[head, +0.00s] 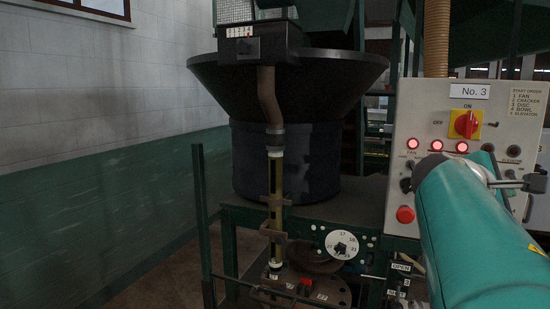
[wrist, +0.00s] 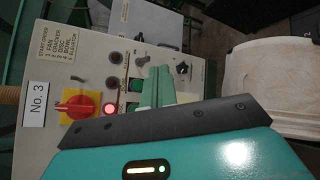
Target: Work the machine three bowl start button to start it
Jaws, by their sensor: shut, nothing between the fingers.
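The machine's control panel (head: 400,170) carries a "No. 3" label and stands at the right of the head view; the wrist view shows it turned sideways (wrist: 45,80). Three lamps in its row glow red; the fourth lamp (head: 487,148) is dark, and so is the fifth. In the wrist view a green button (wrist: 136,85) lies beside a dim lamp (wrist: 114,84), with another green button (wrist: 133,108) below it. My gripper (wrist: 158,85) is shut and empty, in front of the panel close to these buttons. Contact cannot be told. My arm hides part of the panel in the head view.
A red and yellow rotary switch (head: 466,124) and a red button (head: 404,215) are on the panel. A large black bowl (head: 290,90) stands left of it, above a dial (head: 342,245). A green and white wall (head: 90,150) is at left.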

